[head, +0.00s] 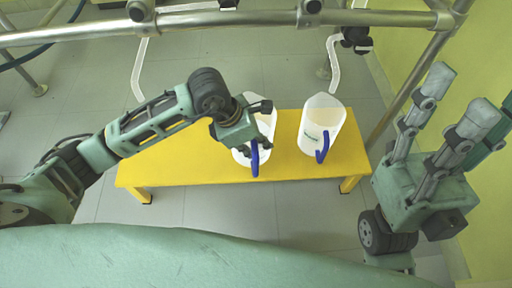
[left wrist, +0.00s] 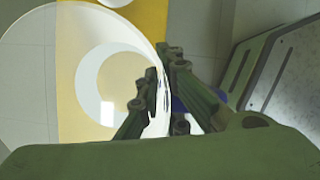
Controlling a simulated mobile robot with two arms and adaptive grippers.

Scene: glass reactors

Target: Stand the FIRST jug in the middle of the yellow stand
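A white, clear-walled jug (head: 262,103) with a blue handle (head: 255,158) is at the middle of the yellow stand (head: 190,168); I cannot tell whether its base touches the top. My left gripper (head: 247,144) is at its handle side and covers part of it. In the left wrist view the jug's round mouth (left wrist: 85,50) fills the left, and the left gripper's fingers (left wrist: 164,75) converge closely at its wall and handle. A second such jug (head: 322,125) stands upright on the stand's right part. My right gripper (head: 460,95) is at the right, empty, fingers spread.
Metal rails (head: 230,18) with bent glass-like tubes (head: 138,70) run behind the stand. A slanted metal post (head: 410,85) rises at the right by the yellow-green wall (head: 487,40). The stand's left part is mostly free, under my left arm. Grey tiled floor (head: 200,210) surrounds the stand.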

